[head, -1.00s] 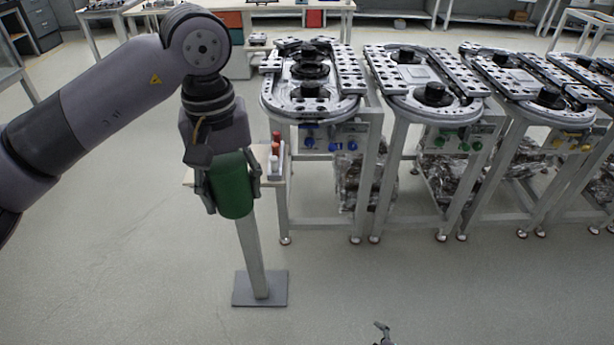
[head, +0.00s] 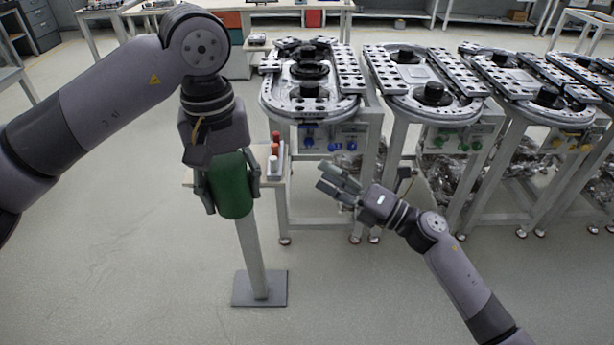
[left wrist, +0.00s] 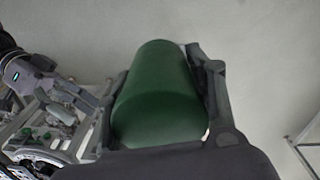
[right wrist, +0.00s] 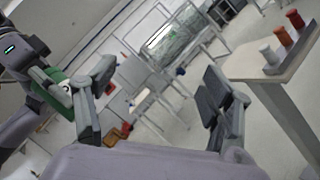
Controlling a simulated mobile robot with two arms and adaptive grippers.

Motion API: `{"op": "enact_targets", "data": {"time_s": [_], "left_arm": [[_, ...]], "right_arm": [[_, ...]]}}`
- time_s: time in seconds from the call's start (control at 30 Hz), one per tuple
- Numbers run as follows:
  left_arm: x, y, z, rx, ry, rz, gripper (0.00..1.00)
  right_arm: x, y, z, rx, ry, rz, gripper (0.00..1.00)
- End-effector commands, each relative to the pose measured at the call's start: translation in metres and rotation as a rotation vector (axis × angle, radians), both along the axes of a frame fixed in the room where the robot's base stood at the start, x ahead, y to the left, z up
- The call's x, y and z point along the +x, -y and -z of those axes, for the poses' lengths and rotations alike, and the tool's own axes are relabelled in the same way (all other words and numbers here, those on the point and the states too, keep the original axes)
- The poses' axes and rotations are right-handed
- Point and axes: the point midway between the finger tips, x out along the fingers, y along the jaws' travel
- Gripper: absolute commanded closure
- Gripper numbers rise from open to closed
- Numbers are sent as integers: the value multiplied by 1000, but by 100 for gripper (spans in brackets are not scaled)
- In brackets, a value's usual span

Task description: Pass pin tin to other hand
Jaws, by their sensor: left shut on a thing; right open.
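The pin tin (head: 232,188) is a green cylinder. My left gripper (head: 230,190) is shut around its sides and holds it in the air, in front of the small stand. In the left wrist view the tin (left wrist: 158,95) fills the space between the fingers. My right gripper (head: 338,183) is open and empty, to the right of the tin and apart from it, its fingers pointing left. In the right wrist view its fingers (right wrist: 155,105) are spread, with the green tin (right wrist: 58,88) partly hidden at the left.
A small stand (head: 250,240) on a grey base carries red and white pieces (head: 275,150) just behind the tin. Ring-track tables (head: 310,100) stand in a row behind and to the right. The floor in front is clear.

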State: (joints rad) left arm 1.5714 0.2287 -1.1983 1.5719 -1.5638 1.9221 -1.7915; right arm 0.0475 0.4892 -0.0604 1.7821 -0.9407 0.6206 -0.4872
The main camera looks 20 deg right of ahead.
Motion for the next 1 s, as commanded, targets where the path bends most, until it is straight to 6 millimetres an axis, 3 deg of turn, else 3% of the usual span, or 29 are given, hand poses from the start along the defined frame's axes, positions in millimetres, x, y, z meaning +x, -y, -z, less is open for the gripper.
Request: {"op": "enact_targets", "data": {"time_s": [0.03,0.1,0.2,0.3,0.43,0.57,0.77,1.0], "left_arm": [[0,0,0,0,0,0,82],[0,0,0,0,0,0,82],[0,0,0,0,0,0,82],[0,0,0,0,0,0,82],[0,0,0,0,0,0,82],[0,0,0,0,0,0,82],[0,0,0,0,0,0,82],[0,0,0,0,0,0,82]], "right_arm": [[-12,-12,-28,-83,101,-43,25],[-32,-28,-57,-207,239,-100,25],[-63,-50,-90,-388,433,-171,25],[-92,-66,-109,-547,592,-226,25],[-115,-77,-119,-683,722,-264,25],[-122,-83,-121,-738,774,-278,25],[-116,-105,-123,-741,781,-279,25],[-100,-150,-123,-735,779,-278,25]]}}
